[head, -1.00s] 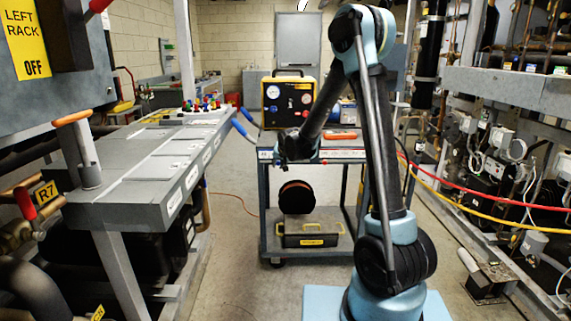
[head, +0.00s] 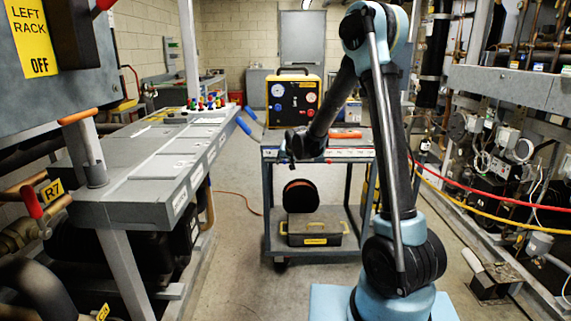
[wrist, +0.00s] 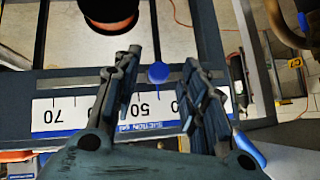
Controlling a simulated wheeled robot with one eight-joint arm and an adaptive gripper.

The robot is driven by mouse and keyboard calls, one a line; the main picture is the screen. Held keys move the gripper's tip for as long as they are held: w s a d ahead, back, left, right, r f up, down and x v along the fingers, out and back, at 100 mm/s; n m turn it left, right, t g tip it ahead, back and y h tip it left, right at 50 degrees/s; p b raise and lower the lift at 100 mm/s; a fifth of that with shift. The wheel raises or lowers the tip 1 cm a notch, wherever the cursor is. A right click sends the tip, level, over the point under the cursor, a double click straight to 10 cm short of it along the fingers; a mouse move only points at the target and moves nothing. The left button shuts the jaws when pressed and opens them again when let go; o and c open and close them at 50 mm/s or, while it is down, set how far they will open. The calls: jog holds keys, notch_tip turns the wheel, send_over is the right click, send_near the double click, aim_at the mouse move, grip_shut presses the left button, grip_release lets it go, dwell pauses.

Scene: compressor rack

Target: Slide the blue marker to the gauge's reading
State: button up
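The blue marker (wrist: 158,73) is a small round knob on a slot along the cart's front edge in the wrist view. Below it is a white scale (wrist: 85,115) labelled SUCTION; 70 and 50 are readable, and the marker stands near 50. My gripper (wrist: 161,62) is open, with one finger on each side of the marker and visible gaps between. In the head view my gripper (head: 303,150) is at the cart's front edge and hides the marker. The gauge (head: 277,90) is a white dial on the yellow-framed black box (head: 294,100); its needle is too small to read.
The cart (head: 267,200) carries an orange item (head: 345,134) on top, with a reel (head: 300,196) and a grey case (head: 315,230) below. A grey bench (head: 150,185) stands at left. Red and yellow hoses (head: 480,196) hang at right. Floor between bench and cart is mostly clear.

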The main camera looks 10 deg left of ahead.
jog(key=v, duration=1.1)
jog(key=shift+s+r, duration=0.2)
jog(key=shift+r, duration=0.05)
jog(key=shift+d, duration=0.1)
jog(key=s+d+g+h, duration=0.3)
jog(key=s+d, duration=1.4)
jog(key=d, duration=0.5)
jog(key=s+d+f+g, duration=0.1)
jog(key=s+d+f, duration=0.1)
jog(key=s, duration=0.5)
jog(key=s+d+f+g, duration=0.1)
jog(key=s+d+f, duration=0.2)
jog(key=s, duration=0.5)
jog(key=s+d+f+g, duration=0.1)
jog(key=s+d, duration=0.3)
jog(key=s, duration=0.4)
jog(key=shift+f+g+h, duration=0.3)
jog(key=shift+f, duration=0.6)
